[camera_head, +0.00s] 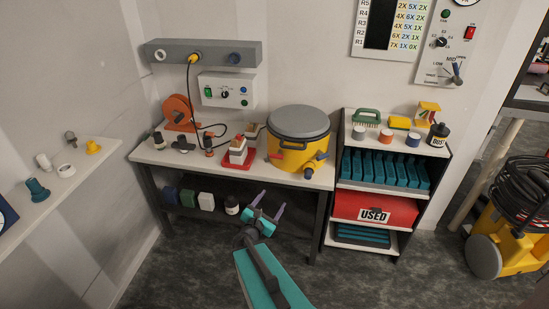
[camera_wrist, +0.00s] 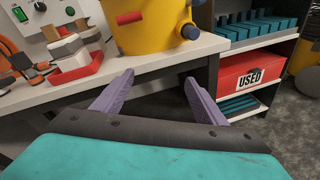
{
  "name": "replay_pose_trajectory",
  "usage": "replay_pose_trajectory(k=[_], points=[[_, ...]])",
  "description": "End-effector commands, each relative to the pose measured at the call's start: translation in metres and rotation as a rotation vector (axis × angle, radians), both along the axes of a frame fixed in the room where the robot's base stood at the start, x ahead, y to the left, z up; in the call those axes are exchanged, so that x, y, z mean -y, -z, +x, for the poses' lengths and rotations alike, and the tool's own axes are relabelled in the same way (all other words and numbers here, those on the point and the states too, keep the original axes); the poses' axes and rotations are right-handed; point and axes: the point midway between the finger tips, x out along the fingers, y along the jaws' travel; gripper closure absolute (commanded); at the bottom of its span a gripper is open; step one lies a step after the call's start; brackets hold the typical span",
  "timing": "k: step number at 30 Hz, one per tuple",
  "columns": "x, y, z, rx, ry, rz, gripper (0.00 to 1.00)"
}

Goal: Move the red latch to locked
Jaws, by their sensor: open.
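A yellow pot (camera_head: 291,158) with a grey lid (camera_head: 299,121) stands on the bench. A short red bar (camera_head: 275,156) sticks out low on its front left and seems to be the red latch. In the wrist view the red bar (camera_wrist: 130,17) lies nearly level across the pot's wall (camera_wrist: 153,38). Its locked or unlocked state cannot be read. My gripper (camera_head: 273,198) is open and empty, in front of and below the bench top. Its two purple fingers (camera_wrist: 158,80) point toward the bench edge below the pot, apart from the latch.
A dark-tipped outlet (camera_head: 314,165) sticks out at the pot's front right. A red tray (camera_head: 238,160) sits left of the pot. The bench's front edge (camera_wrist: 145,67) lies ahead of my fingers. A shelf unit with a red USED box (camera_head: 374,209) stands at right.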

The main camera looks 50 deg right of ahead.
Motion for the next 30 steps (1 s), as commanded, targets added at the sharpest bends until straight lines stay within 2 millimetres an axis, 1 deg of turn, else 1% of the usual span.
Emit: replay_pose_trajectory(k=[1, 6, 9, 12, 16, 30], points=[[0.006, -0.017, 0.004, -0.028, -0.028, -0.042, 0.34], [0.017, -0.054, 0.020, -0.135, -0.124, -0.182, 0.34], [0.020, -0.069, 0.027, -0.184, -0.164, -0.245, 0.34], [0.022, -0.077, 0.031, -0.217, -0.188, -0.285, 0.34], [0.023, -0.081, 0.033, -0.237, -0.202, -0.307, 0.34], [0.024, -0.080, 0.033, -0.238, -0.202, -0.307, 0.34]])
